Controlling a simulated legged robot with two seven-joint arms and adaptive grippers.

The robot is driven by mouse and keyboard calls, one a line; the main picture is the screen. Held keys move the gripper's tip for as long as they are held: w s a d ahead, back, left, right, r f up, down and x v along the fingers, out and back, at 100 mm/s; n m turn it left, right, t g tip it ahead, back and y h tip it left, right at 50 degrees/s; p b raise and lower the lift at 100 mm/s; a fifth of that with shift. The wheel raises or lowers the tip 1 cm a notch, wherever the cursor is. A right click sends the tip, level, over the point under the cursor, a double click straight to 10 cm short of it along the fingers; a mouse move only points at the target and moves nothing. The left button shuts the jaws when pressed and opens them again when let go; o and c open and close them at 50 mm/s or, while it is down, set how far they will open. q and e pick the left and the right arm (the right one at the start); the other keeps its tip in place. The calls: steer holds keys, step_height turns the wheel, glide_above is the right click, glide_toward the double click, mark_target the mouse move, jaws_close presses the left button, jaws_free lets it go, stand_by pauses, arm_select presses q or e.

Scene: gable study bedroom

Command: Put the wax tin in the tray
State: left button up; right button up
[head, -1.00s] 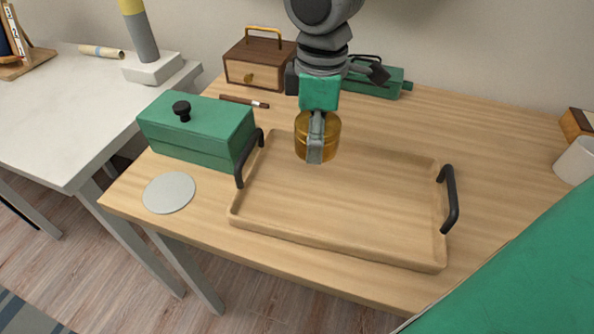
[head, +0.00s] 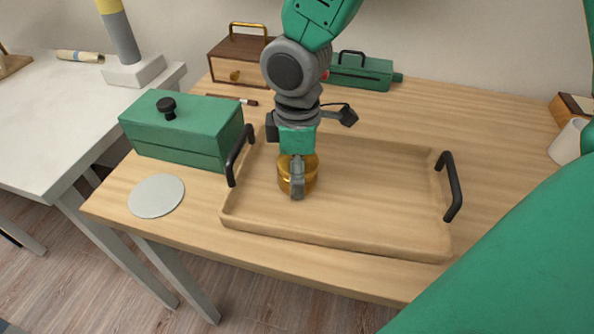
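The wax tin (head: 311,173) is a round, golden-amber tin. The wooden tray (head: 375,205) has a raised rim and two black handles, and lies on the desk. My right gripper (head: 297,180) points down with its fingers around the tin, one finger covering part of its front. The tin is over the left part of the tray floor, inside the rim. It is low, but I cannot tell whether its base touches the floor. My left gripper is not in view.
A green box (head: 185,135) with a black knob and a grey disc (head: 157,196) are left of the tray. A wooden drawer box (head: 236,66), a dark pen (head: 232,99) and a green case (head: 360,73) are behind. A white cup (head: 568,143) stands at right.

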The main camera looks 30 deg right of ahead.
steer(key=o, duration=1)
steer(key=shift+s+d, duration=0.1)
steer(key=o, duration=0.3)
steer(key=shift+d, duration=0.1)
steer(key=shift+o, duration=0.2)
steer(key=shift+d+f, duration=0.1)
steer(key=shift+d, duration=0.05)
step_height(320, 180, up, 12)
steer(key=p, duration=0.3)
